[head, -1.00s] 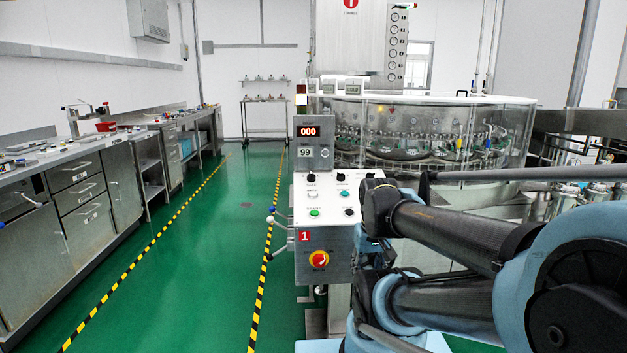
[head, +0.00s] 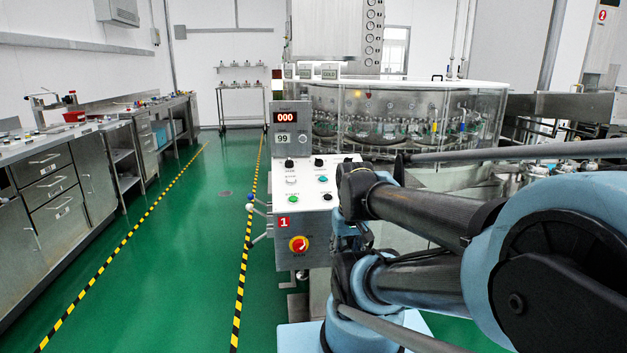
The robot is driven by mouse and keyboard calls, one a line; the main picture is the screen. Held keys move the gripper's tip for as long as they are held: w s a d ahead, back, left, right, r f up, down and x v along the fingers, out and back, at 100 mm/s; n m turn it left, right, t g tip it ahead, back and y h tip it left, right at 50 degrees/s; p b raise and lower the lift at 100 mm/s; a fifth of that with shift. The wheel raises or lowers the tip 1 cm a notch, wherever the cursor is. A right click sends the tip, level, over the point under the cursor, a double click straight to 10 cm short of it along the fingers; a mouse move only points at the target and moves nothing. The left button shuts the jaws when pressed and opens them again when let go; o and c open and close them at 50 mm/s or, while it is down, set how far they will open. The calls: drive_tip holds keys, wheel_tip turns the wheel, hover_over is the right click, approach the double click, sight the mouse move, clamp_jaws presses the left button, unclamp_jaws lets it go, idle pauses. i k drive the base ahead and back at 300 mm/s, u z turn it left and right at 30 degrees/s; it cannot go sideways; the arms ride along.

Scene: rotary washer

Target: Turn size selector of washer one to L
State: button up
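Washer one's control panel (head: 308,186) stands at the middle of the head view, with a red "1" plate (head: 284,222) on its front. Two black knobs sit along the top of the sloped panel, a left knob (head: 289,162) and a right knob (head: 319,162). Their labels and pointer directions are too small to read, so I cannot tell which is the size selector or where it points. My folded arm fills the right side, its dark elbow overlapping the panel's right edge. I cannot make out my gripper.
Coloured buttons lie below the knobs. A red-and-yellow emergency stop (head: 298,244) is on the lower front; levers (head: 258,208) stick out left. A display (head: 286,118) reads 000. The glass-walled rotary washer (head: 400,115) stands behind. Steel counters (head: 70,185) line the left; green floor (head: 190,240) between is clear.

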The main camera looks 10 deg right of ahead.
sight(289, 163)
drive_tip(key=k, duration=1.2)
drive_tip(key=u, duration=0.45)
drive_tip(key=i, duration=1.75)
drive_tip(key=z, duration=0.45)
